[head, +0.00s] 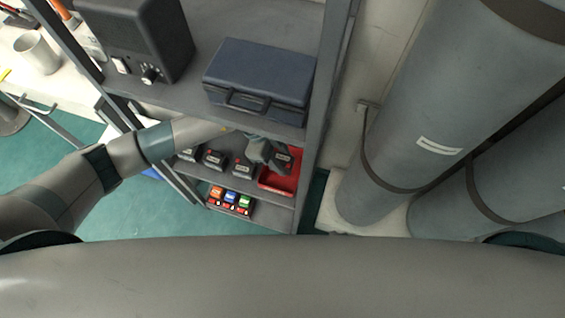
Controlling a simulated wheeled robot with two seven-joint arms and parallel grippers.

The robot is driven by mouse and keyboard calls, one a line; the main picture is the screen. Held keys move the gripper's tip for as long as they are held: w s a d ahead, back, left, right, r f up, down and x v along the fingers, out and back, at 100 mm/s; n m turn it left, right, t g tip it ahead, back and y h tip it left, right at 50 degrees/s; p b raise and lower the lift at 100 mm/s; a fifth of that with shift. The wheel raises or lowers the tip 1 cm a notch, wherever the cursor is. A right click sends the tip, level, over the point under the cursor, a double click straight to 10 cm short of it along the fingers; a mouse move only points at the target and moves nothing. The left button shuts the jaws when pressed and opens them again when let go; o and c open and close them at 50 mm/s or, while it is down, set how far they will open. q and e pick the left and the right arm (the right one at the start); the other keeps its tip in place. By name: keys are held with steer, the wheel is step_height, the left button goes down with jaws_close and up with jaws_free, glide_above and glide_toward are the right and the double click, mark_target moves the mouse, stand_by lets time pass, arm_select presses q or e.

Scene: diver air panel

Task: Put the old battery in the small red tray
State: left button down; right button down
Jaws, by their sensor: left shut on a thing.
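The small red tray (276,184) sits on the middle shelf level at its right end. My left arm reaches in from the left under the upper shelf, and my left gripper (274,157) is at the tray. It is shut on a dark battery (286,159), which shows in front of the tray's red inside. I cannot tell whether the battery touches the tray floor. The gripper hides part of the battery and the tray's far left part. My right gripper is out of view.
Several dark battery-like units (213,158) stand left of the tray. Small orange, blue and green items (231,198) sit on the shelf below. A blue case (260,78) and a black speaker box (140,35) are above. Large grey cylinders (420,110) stand right of the rack post.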

mark_target(283, 165)
arm_select(q)
steer(key=shift+f, duration=0.1)
step_height(283, 165, down, 3)
steer(key=shift+r, duration=0.15)
steer(key=shift+w+d+f, duration=0.1)
steer(key=shift+w+f, duration=0.1)
steer(key=shift+f, duration=0.3)
steer(key=c, duration=1.2)
jaws_free()
steer(key=shift+f, duration=0.1)
steer(key=shift+v, duration=3.85)
